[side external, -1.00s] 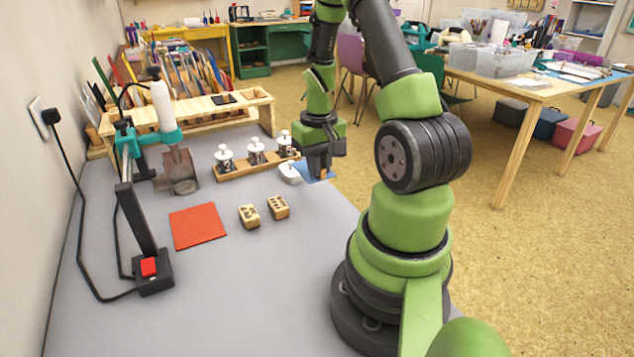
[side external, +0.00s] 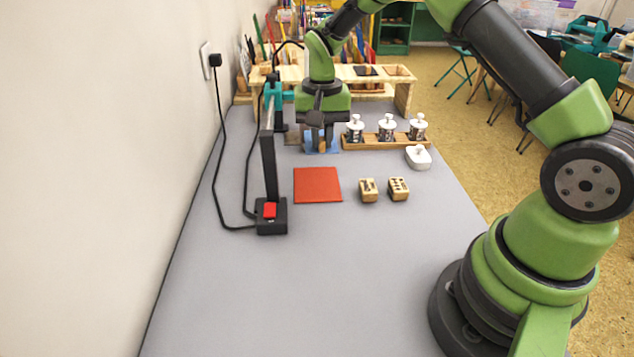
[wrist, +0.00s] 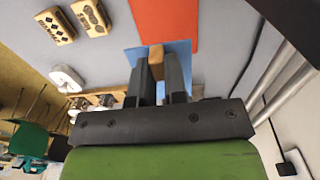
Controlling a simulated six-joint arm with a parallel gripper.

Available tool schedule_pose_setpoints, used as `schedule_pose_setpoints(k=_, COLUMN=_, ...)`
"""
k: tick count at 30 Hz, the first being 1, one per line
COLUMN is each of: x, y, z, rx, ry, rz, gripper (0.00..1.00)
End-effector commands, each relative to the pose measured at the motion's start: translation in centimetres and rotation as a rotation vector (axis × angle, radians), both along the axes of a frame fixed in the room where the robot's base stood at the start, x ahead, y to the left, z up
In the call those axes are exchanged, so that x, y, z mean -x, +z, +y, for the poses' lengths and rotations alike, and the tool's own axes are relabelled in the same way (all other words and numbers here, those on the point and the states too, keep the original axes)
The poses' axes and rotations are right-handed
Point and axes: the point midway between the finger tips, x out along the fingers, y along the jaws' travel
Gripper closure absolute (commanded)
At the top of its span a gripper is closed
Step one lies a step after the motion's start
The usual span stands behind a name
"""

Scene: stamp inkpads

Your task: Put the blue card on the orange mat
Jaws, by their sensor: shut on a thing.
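The orange mat (side external: 318,186) lies flat on the grey table and shows in the wrist view (wrist: 167,22). The blue card (side external: 333,146) is at my gripper (side external: 321,150), just beyond the mat's far edge. In the wrist view the blue card (wrist: 182,50) is around the fingertips of my gripper (wrist: 160,68), with a small wooden block (wrist: 156,55) on it between the fingers. My gripper is shut on this block. The card overlaps the mat's edge in the wrist view; I cannot tell its height over the table. My fingers hide part of the card.
Two wooden stamps (side external: 368,191) stand right of the mat. A wooden rack of white-topped jars (side external: 387,138) and a white lidded piece (side external: 418,157) are farther right. A black stand with a red switch (side external: 270,212) is close on the left. The front table is clear.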

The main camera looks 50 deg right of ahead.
Motion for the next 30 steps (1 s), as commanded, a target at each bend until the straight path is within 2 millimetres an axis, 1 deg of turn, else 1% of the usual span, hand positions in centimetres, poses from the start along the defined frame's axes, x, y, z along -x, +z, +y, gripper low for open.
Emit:
schedule_pose_setpoints(k=1, x=-0.2, y=-0.4, z=0.5, rx=-0.001, ry=0.001, rz=0.002, gripper=1.00)
schedule_pose_setpoints(k=2, x=-0.3, y=-0.7, z=0.7, rx=0.000, ry=0.000, rz=0.003, gripper=1.00)
schedule_pose_setpoints(k=4, x=-0.4, y=-1.9, z=0.9, rx=-0.001, ry=-0.001, rz=0.006, gripper=1.00)
schedule_pose_setpoints(k=6, x=-0.3, y=-3.3, z=0.8, rx=0.000, ry=-0.001, rz=0.006, gripper=1.00)
schedule_pose_setpoints(k=9, x=-0.3, y=-4.9, z=0.8, rx=-0.001, ry=-0.002, rz=0.004, gripper=1.00)
schedule_pose_setpoints(k=14, x=-0.4, y=-6.5, z=0.8, rx=0.000, ry=-0.002, rz=0.003, gripper=1.00)
schedule_pose_setpoints(k=19, x=-0.4, y=-9.1, z=0.8, rx=-0.001, ry=-0.001, rz=0.003, gripper=1.00)
schedule_pose_setpoints(k=23, x=-0.4, y=-10.0, z=0.8, rx=-0.001, ry=-0.001, rz=0.001, gripper=1.00)
schedule_pose_setpoints(k=30, x=-0.4, y=-10.0, z=0.8, rx=-0.001, ry=-0.001, rz=-0.001, gripper=1.00)
